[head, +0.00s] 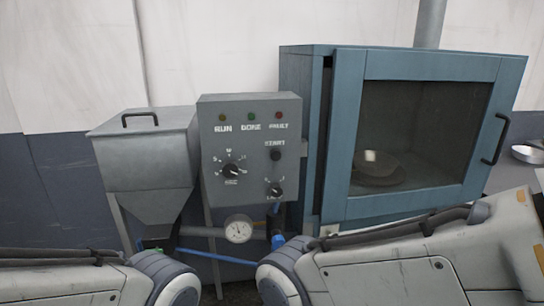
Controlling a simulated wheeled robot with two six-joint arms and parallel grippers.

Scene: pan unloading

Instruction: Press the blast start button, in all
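The start button (275,154) is a small dark round button under the START label, on the right side of the grey control panel (212,165). Nothing touches it in this view. Above it are the RUN lamp (222,117), DONE lamp (251,116) and FAULT lamp (279,115), all dim. A dial (230,170) is at the panel's left and a smaller knob (275,191) is below the button. My two arms cross the bottom of the view, below the panel. Neither gripper shows.
The blue blast cabinet (340,130) stands right of the panel. Behind its window lies a round pan (378,170). A grey hopper (145,165) stands at left. A gauge (238,229) and pipes are below the panel. A metal dish (527,154) is at far right.

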